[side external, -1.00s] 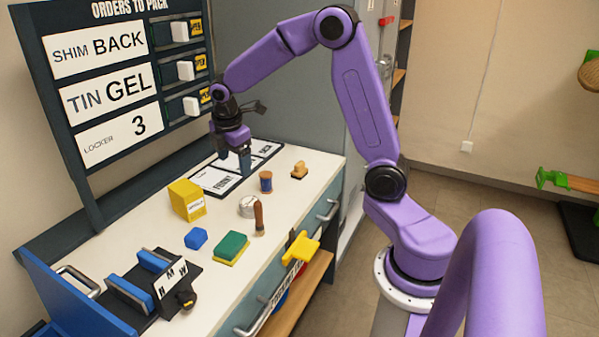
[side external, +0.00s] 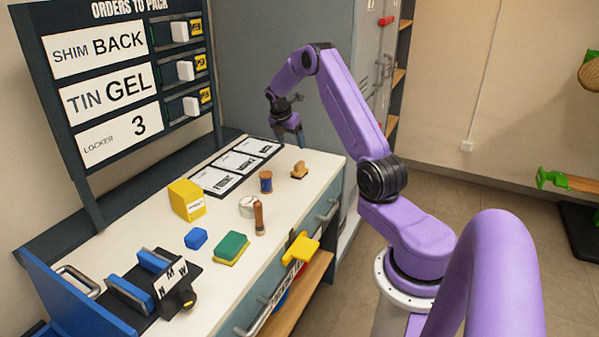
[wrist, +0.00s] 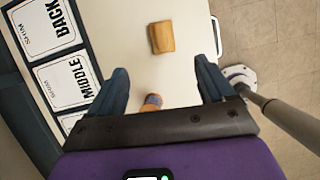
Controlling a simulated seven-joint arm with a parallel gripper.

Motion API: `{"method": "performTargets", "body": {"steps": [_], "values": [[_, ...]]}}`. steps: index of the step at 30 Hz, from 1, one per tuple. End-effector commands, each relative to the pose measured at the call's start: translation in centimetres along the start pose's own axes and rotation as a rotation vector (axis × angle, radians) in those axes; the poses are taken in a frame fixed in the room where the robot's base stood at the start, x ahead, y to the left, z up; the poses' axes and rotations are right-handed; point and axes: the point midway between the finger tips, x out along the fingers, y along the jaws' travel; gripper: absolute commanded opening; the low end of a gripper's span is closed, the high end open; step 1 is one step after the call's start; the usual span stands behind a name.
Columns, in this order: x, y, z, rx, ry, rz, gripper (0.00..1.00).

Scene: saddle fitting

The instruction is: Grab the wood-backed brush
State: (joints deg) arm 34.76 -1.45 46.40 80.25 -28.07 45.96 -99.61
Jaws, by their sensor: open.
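The wood-backed brush (side external: 299,171) appears to be the small tan wooden piece lying near the right edge of the white worktop. In the wrist view a tan wooden block (wrist: 161,37), apparently the same brush, lies flat beyond my fingertips; its bristles cannot be made out. My gripper (side external: 290,138) is open and empty, raised above the far end of the worktop. In the wrist view my gripper (wrist: 161,68) has its two fingers spread wide, apart from the block.
A blue-and-orange spool (side external: 265,182) stands left of the brush; it shows between my fingers (wrist: 152,100). A labelled tray (side external: 235,168) lies behind. A yellow box (side external: 187,199), green sponge (side external: 231,248) and wooden-handled tool (side external: 259,217) are nearer. A grey cabinet stands behind the far end.

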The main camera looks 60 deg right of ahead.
Motion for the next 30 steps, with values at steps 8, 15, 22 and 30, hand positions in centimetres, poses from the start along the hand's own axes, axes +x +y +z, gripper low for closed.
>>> {"method": "performTargets", "body": {"steps": [8, 15, 22, 30], "values": [[5.5, -0.1, 0.0, 0.002, 0.001, -0.003, 0.82], [8.9, 0.0, 0.0, 0.002, 0.001, -0.001, 0.82], [10.2, -0.1, 0.0, 0.003, 0.001, -0.002, 0.82], [13.8, -0.3, -0.1, 0.003, 0.001, -0.001, 0.82]]}}
